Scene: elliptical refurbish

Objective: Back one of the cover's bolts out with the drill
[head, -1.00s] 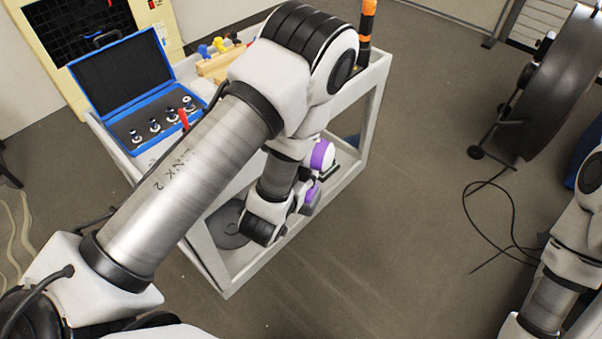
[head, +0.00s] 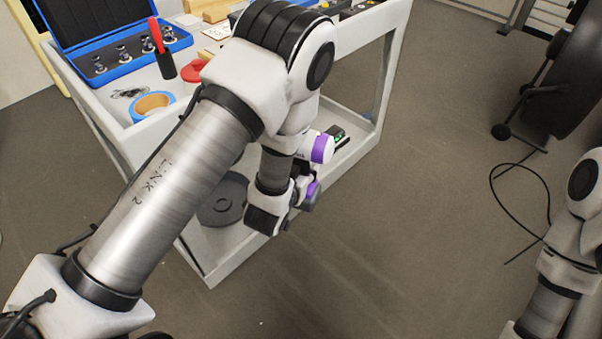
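I cannot make out the drill or any of the cover's bolts. A large dark round-edged machine part (head: 577,80) stands at the upper right, cut by the frame edge; I cannot tell whether it bears the cover. My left arm reaches over the cart, its wrist low beside the lower shelf. A small dark part with a green light (head: 338,135) shows near that wrist; I cannot tell whether it belongs to the gripper. The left fingertips are not discernible. My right arm is at the right edge, its gripper outside the view.
The white cart (head: 397,50) holds an open blue case (head: 118,74) of sockets, a red-handled tool (head: 157,42), blue tape (head: 133,104) and a red item (head: 194,70). A black disc (head: 222,207) lies on its lower shelf. A black cable (head: 496,205) crosses otherwise open floor.

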